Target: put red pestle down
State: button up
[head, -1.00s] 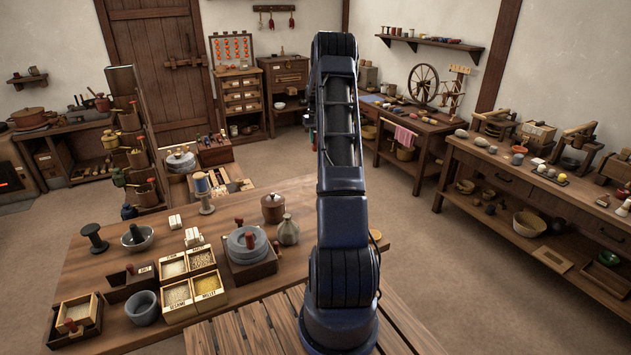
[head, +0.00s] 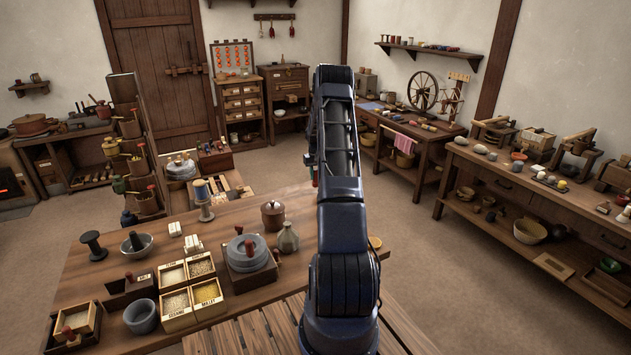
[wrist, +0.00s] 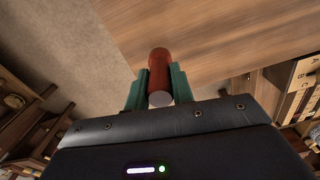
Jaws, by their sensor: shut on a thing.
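My gripper (wrist: 158,74) has its green fingers shut on the red pestle (wrist: 159,58), a red-brown rod with a rounded far end and a pale near end. In the wrist view the pestle's far end overlaps the edge of a wooden tabletop (wrist: 215,42), with floor to the left; its height above the wood cannot be told. In the head view my arm hides most of the gripper; a bit of green and red (head: 314,177) shows at the arm's left side, beyond the near wooden table (head: 225,222).
The near table holds a grey quern (head: 247,252), grain boxes (head: 177,304), a stone mortar (head: 141,316), a bowl with a pestle (head: 137,245), a lidded jar (head: 273,214) and a bottle (head: 288,238). A workbench (head: 530,187) stands right. Open floor (head: 430,255) lies between.

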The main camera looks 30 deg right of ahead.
jog(key=shift+f, duration=1.65)
jog(key=shift+f, duration=0.1)
jog(key=o, duration=1)
